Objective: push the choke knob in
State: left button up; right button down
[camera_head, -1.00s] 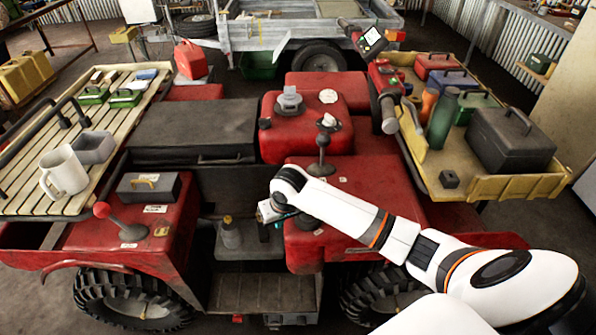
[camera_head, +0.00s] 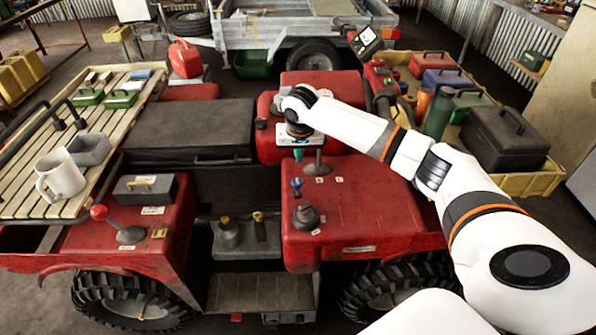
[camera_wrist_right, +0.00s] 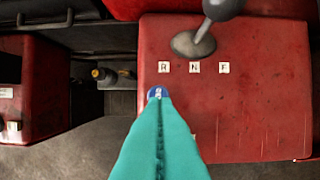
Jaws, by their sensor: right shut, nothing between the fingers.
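The choke knob (camera_head: 297,183) appears to be the small blue knob standing up from the red body panel, left of the gear lever. In the right wrist view its blue top (camera_wrist_right: 155,93) with a white mark shows just past my fingertips, partly covered by them. My right gripper (camera_head: 298,155) is shut and empty, teal fingers pointing down, above and a little beyond the knob in the head view. The teal fingers (camera_wrist_right: 158,102) fill the lower middle of the wrist view. I cannot tell the exact gap to the knob. My left gripper is out of view.
A gear lever (camera_wrist_right: 212,15) stands close by, with R, N and F labels (camera_wrist_right: 194,67). A dark round-booted control (camera_head: 306,216) sits just in front of the knob. The red panel (camera_head: 365,205) to the right is bare. A toolbox (camera_head: 505,138) stands on the right rack.

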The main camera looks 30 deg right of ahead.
aim_at(298, 182)
jog(key=x, duration=0.2)
jog(key=p+x, duration=0.1)
jog(key=x, duration=0.2)
jog(key=s+x, duration=0.1)
jog(key=x, duration=0.1)
jog(key=shift+w+a+f+p, duration=0.1)
jog(key=shift+a+f+p, duration=0.2)
jog(key=shift+f, duration=0.45)
notch_tip(298, 182, down, 3)
jog(key=shift+b, duration=0.4)
